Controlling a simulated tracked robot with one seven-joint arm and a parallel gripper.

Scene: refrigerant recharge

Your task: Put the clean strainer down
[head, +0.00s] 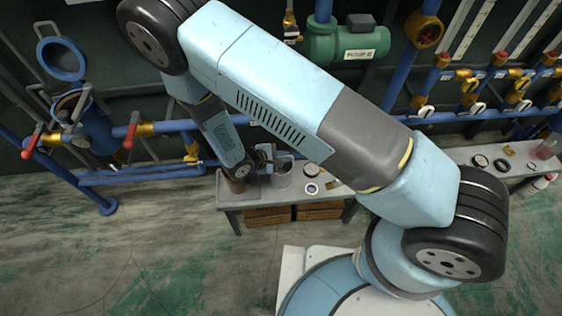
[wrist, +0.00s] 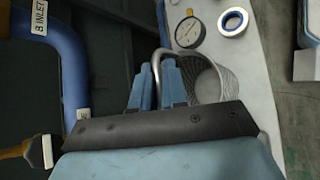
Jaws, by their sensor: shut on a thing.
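The strainer (wrist: 207,82), a grey mesh basket with a curved bail handle, is in the wrist view just right of my gripper (wrist: 155,80). My gripper's light blue fingers are shut on the handle, and the basket hangs at or just above the bench top (wrist: 258,105). The dark gripper body hides the basket's lower part. I cannot tell whether the basket touches the bench. In the head view the strainer (head: 282,176) is small, over the left part of the bench, beside my gripper (head: 268,156).
A dial gauge (wrist: 190,31) and a blue-and-white ring (wrist: 233,22) lie near the strainer. A blue pipe (wrist: 68,60) labelled B INLET runs left of my gripper. An open blue housing (head: 72,105) stands farther left.

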